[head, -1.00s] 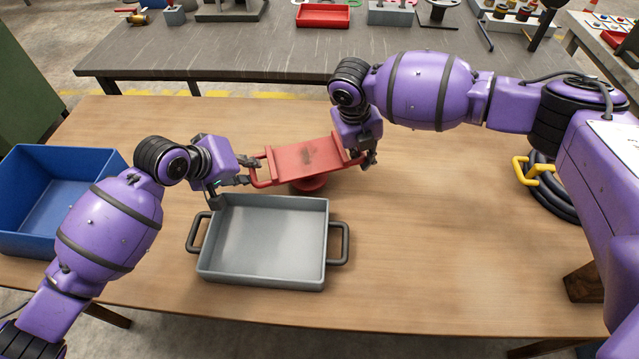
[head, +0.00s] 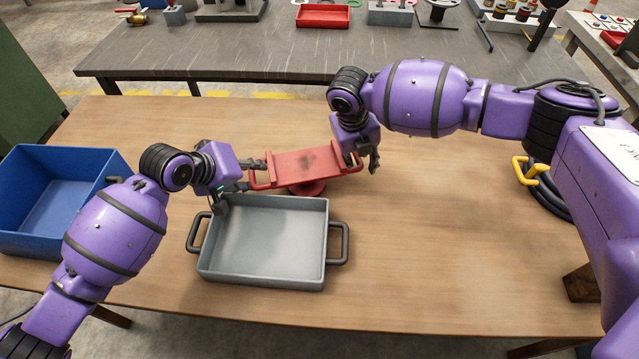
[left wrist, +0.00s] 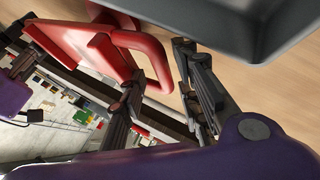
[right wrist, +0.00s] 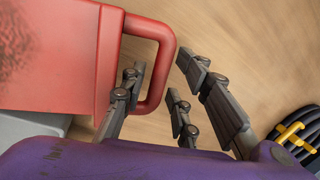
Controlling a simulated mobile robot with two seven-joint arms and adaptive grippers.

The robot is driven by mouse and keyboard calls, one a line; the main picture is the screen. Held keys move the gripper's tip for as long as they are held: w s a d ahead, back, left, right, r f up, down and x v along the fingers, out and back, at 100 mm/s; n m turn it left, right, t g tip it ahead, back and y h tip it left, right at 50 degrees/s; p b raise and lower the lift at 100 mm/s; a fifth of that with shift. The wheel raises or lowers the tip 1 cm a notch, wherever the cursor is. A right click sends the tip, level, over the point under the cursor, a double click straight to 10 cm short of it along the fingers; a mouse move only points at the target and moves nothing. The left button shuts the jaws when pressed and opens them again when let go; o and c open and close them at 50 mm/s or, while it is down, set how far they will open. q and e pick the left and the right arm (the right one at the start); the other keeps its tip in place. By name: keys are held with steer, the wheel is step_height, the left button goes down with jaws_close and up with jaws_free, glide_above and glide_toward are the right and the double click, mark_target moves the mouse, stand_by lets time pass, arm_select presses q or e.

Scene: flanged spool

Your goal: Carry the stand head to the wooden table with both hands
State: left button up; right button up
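The stand head (head: 305,162) is a worn red plate with a looped handle at each end. It rests on a round red foot (head: 307,188) on the wooden table (head: 450,230), behind the grey tray. My left gripper (head: 249,176) is open at its left handle; in the left wrist view the red loop (left wrist: 150,55) lies between the spread fingers. My right gripper (head: 366,163) is open at the right handle; in the right wrist view the handle (right wrist: 160,65) reaches between its parted fingers. Whether any finger touches a handle I cannot tell.
A grey tray (head: 264,285) with dark handles stands just in front of the stand head. A blue bin (head: 40,240) is at the left edge. A black coil with a yellow handle (head: 530,170) lies at right. A grey bench (head: 270,60) stands behind. The table's right middle is clear.

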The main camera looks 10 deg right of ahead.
steer(key=shift+r, duration=0.15)
arm_select(q)
steer(key=v, duration=1.2)
arm_select(e)
steer(key=v, duration=1.1)
steer(key=shift+r, duration=0.35)
steer(key=shift+s+a+f, duration=0.1)
steer(key=shift+a, duration=0.05)
